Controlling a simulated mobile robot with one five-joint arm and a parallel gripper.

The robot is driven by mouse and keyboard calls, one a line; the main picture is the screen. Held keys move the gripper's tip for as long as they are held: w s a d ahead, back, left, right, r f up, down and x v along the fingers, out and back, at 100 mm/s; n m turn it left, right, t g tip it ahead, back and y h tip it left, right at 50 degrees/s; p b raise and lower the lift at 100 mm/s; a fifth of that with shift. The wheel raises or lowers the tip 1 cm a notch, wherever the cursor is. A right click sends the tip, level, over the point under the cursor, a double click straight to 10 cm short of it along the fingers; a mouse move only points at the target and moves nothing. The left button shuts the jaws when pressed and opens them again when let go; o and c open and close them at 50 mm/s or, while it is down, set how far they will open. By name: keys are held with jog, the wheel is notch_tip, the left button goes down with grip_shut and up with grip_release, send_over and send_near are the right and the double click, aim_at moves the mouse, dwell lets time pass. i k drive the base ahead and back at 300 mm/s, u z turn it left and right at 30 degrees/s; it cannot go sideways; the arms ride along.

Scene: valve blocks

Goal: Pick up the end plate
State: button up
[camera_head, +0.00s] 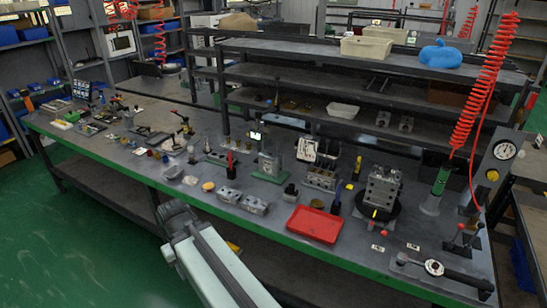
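I cannot make out for certain which part is the end plate. Several grey metal valve blocks stand on the long workbench (300,222). Two small blocks, a left one (229,195) and a right one (255,205), sit near the front edge. A longer block (321,179) with holes on top stands behind them. A taller block stack (381,188) stands on a round black base (372,213) to the right. My pale arm reaches up from the bottom to the bench's front edge. My gripper's fingers do not show.
A red tray (315,224) lies near the front edge. Right of it are red-handled levers (464,240), a torque-type tool (440,268) and a gauge panel (498,160) beside a red coiled hose (487,85). Shelves (350,90) rise behind. Green floor (90,235) is clear at left.

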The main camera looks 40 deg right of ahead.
aim_at(271, 156)
jog(key=z, duration=0.05)
jog(key=i, duration=1.5)
jog(key=u, duration=0.05)
